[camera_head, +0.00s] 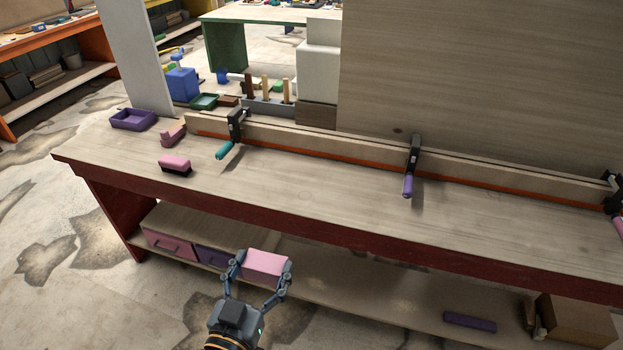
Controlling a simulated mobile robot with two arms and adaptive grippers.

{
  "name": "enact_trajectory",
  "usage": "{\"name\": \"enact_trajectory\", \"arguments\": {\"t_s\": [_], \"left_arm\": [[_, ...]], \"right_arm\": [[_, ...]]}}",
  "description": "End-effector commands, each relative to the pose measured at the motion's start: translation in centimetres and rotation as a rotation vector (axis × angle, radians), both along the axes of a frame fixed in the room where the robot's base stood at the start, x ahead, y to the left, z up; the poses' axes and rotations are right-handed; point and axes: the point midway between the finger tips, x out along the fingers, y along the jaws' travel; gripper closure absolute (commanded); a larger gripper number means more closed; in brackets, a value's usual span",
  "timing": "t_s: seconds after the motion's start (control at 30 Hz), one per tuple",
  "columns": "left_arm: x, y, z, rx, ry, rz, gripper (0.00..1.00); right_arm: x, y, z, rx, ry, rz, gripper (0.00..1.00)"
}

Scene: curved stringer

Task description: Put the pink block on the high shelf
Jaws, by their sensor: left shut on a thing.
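The pink block (265,263) is between the fingers of my left gripper (257,281), which is shut on it. The gripper comes up from the bottom of the head view. It holds the block in front of the workbench, near its lower shelf in the picture. The block overlaps the view of the drawers behind it. No high shelf can be made out for certain in this view. My right gripper is not in view.
The workbench top (330,207) is mostly clear at the front. Clamps (410,165) hold a long strip along it. A purple tray (132,119) and a pink brush (174,166) lie at the left. Drawers (168,244) and a cardboard box (577,322) sit on the lower shelf.

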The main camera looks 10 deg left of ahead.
Motion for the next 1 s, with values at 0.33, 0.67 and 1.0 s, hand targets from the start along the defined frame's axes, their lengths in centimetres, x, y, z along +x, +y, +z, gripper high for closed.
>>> {"name": "enact_trajectory", "arguments": {"t_s": [0.33,0.67,1.0], "left_arm": [[13.2,-0.7,-2.4,0.001,-0.007,-0.033,0.58],[21.9,-0.1,-1.1,0.005,-0.001,-0.033,0.58],[22.9,0.1,-0.9,0.005,0.001,-0.031,0.58]], "right_arm": [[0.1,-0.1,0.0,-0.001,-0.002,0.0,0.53],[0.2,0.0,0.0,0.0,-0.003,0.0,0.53],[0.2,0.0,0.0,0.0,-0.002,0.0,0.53]]}}
